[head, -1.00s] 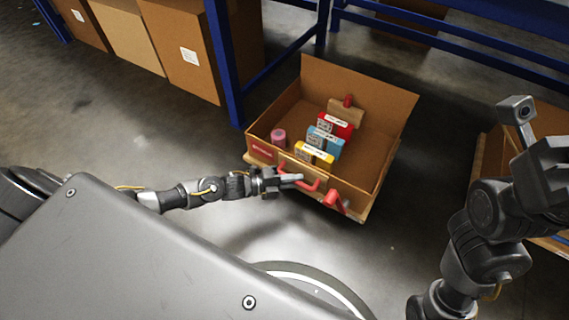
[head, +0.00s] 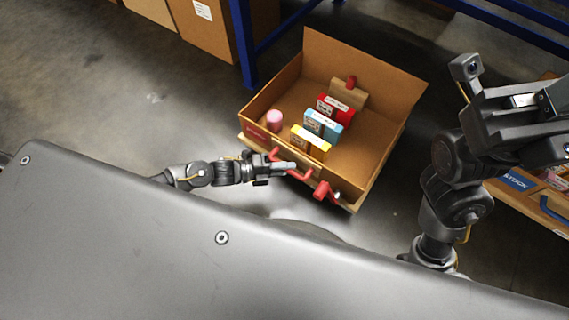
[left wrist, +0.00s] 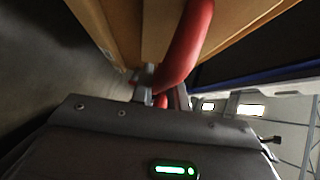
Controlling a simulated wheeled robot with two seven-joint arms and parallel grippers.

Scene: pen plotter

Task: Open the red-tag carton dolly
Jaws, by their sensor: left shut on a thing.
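The red-tag carton dolly is an open-topped brown carton (head: 390,130) on a low wooden base, in the middle of the head view. Its red tag (head: 257,132) is on the left of the front wall. A red bar handle (head: 301,175) is fixed across that front. My left gripper (head: 288,167) is shut on the handle; the red bar (left wrist: 189,45) also runs into the jaws in the left wrist view. The exact grip is partly hidden there. My right gripper (head: 530,105) is raised at the right, away from the carton; its jaw opening is unclear.
Red, blue and yellow boxes and a pink cylinder (head: 274,120) are inside the carton. A blue shelf post (head: 243,45) stands behind its left side. Another dolly with a blue tag (head: 515,180) and blue handle is at the right. The floor at left is clear.

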